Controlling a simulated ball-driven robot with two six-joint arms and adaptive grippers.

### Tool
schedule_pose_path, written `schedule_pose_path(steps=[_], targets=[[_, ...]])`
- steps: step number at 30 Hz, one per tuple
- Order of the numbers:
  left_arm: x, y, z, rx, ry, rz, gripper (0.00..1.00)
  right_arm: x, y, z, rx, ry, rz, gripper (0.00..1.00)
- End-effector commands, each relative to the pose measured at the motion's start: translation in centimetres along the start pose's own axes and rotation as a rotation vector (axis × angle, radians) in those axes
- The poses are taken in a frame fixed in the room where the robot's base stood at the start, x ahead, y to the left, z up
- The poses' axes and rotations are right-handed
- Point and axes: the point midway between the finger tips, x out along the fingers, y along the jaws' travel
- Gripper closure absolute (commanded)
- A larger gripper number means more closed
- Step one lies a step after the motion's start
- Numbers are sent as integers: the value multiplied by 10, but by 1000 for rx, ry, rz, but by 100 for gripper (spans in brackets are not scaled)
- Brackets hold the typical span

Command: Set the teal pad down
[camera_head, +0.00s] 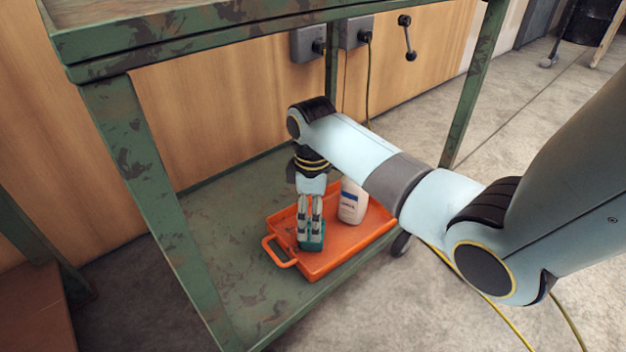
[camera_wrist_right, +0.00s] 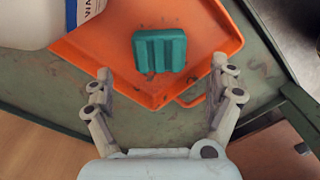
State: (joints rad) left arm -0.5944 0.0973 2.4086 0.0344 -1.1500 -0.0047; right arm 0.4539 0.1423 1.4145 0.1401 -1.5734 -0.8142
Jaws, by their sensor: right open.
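The teal pad (camera_head: 312,240) is a small ribbed block in the orange tray (camera_head: 345,252), at its left part in the head view. In the right wrist view the pad (camera_wrist_right: 160,51) lies on the floor of the tray (camera_wrist_right: 88,44), beyond the fingertips. My right gripper (camera_head: 310,234) points down over the pad and partly hides it. In the right wrist view my right gripper (camera_wrist_right: 170,82) has its fingers spread wide with nothing between them. The pad looks apart from both fingers. My left gripper is in neither view.
A white bottle (camera_head: 352,202) stands in the tray beside my right gripper; part of it shows in the right wrist view (camera_wrist_right: 40,20). The tray sits on the lower shelf (camera_head: 215,235) of a green cart. The cart's leg (camera_head: 150,185) and top shelf (camera_head: 200,30) enclose the space.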

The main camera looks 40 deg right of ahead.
Motion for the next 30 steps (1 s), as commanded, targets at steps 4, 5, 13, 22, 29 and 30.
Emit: schedule_pose_path(steps=[4, 5, 13, 22, 29, 30], targets=[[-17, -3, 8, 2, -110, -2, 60, -35, 2, -2, 0, 7, 8, 10], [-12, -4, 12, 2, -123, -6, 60, -41, 2, -2, 0, 7, 8, 10], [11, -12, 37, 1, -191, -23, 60, -66, 1, -1, 0, 3, 4, 10], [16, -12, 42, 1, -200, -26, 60, -52, -19, 16, 47, -1, 9, 10], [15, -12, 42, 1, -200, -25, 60, -21, -120, 96, 333, 39, 69, 10], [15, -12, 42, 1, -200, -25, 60, -21, -139, 111, 391, 52, 78, 10]])
